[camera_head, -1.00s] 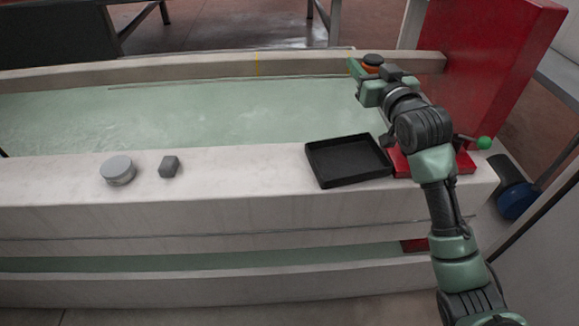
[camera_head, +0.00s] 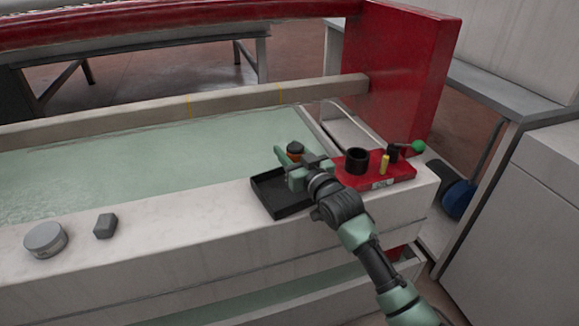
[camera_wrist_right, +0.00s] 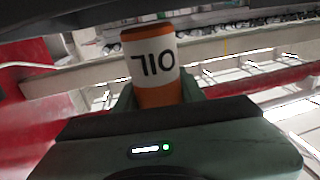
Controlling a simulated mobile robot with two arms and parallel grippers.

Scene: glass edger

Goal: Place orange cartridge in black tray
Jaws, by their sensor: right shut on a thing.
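The orange cartridge (camera_head: 295,148) has a dark top and is held up in my right gripper (camera_head: 290,158). In the right wrist view the cartridge (camera_wrist_right: 152,66) shows a white band with black lettering, and the gripper's green fingers close on both its sides. The black tray (camera_head: 278,209) is a shallow square tray on the pale ledge. My right gripper is above the tray's far side, and the arm hides part of the tray's right side. The tray looks empty where it shows. My left gripper is not in view.
A red base (camera_head: 398,172) with a black cup (camera_head: 357,160), a yellow piece (camera_head: 384,164) and a green-knobbed lever (camera_head: 417,147) stands right of the tray. A grey round lid (camera_head: 45,239) and a dark block (camera_head: 105,226) sit on the left ledge. Water (camera_head: 150,160) lies behind.

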